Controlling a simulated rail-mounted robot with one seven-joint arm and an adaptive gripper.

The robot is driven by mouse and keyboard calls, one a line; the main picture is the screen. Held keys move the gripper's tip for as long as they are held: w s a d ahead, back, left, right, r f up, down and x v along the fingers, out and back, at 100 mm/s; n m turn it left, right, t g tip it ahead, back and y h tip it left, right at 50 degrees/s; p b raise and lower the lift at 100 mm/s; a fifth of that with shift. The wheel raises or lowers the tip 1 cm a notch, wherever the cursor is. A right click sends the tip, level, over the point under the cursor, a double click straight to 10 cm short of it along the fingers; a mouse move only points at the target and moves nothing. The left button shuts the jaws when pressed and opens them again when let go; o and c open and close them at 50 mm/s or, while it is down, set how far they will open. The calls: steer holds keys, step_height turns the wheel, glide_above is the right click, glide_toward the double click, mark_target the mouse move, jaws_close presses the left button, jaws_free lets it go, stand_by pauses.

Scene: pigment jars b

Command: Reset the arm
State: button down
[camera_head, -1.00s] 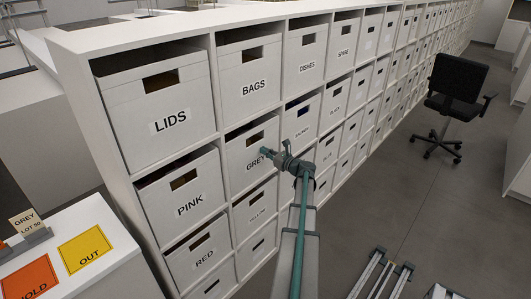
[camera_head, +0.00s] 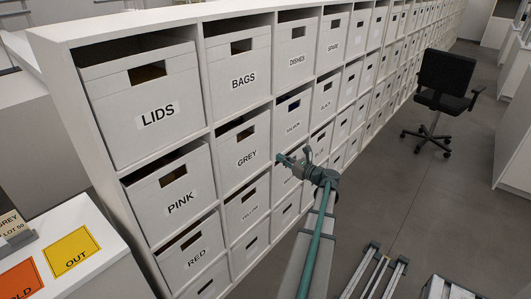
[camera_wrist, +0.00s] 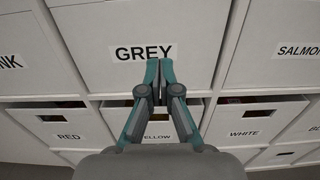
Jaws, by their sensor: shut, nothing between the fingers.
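My gripper (camera_head: 281,157) is at the end of my teal and grey arm, in front of the shelf of labelled boxes. In the wrist view my gripper (camera_wrist: 159,66) is shut with nothing between its fingertips. The fingertips show just below the label of the GREY box (camera_wrist: 146,50). In the head view the GREY box (camera_head: 243,148) sits in its shelf cell, to the left of the gripper. I cannot tell the exact gap between the fingertips and the box fronts.
The white shelf (camera_head: 128,24) holds many boxes, including LIDS (camera_head: 145,90), PINK (camera_head: 174,190) and SALMON (camera_head: 293,118). A white table with a yellow OUT card (camera_head: 71,252) stands at lower left. A black chair (camera_head: 440,85) stands on the open floor at right.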

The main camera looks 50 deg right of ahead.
steer(key=s+a+f+n+g+y, duration=0.1)
steer(key=a+f+n+g+y, duration=0.2)
steer(key=a+f+n+g, duration=0.9)
steer(key=s+a+f+n+g+y, duration=0.1)
steer(key=a+f+n+y, duration=0.2)
steer(key=a+f+n, duration=1.1)
steer(key=s+a+f+n+g, duration=0.1)
steer(key=s+a+f+g, duration=0.2)
steer(key=a+f, duration=0.5)
steer(key=s+a+f+g, duration=0.3)
steer(key=s+a+f, duration=0.1)
steer(key=a, duration=0.9)
steer(key=s+a+f+n+g+h, duration=0.2)
steer(key=s+a+n+g, duration=0.1)
steer(key=s+a, duration=0.5)
steer(key=s+a+f+n+g+h, duration=0.2)
steer(key=s+a+f+n+h, duration=0.1)
steer(key=s+a+n, duration=0.3)
steer(key=shift+s+a+f+n+g, duration=0.2)
steer(key=shift+s+a+n+g, duration=0.15)
steer(key=shift+s+a, duration=0.55)
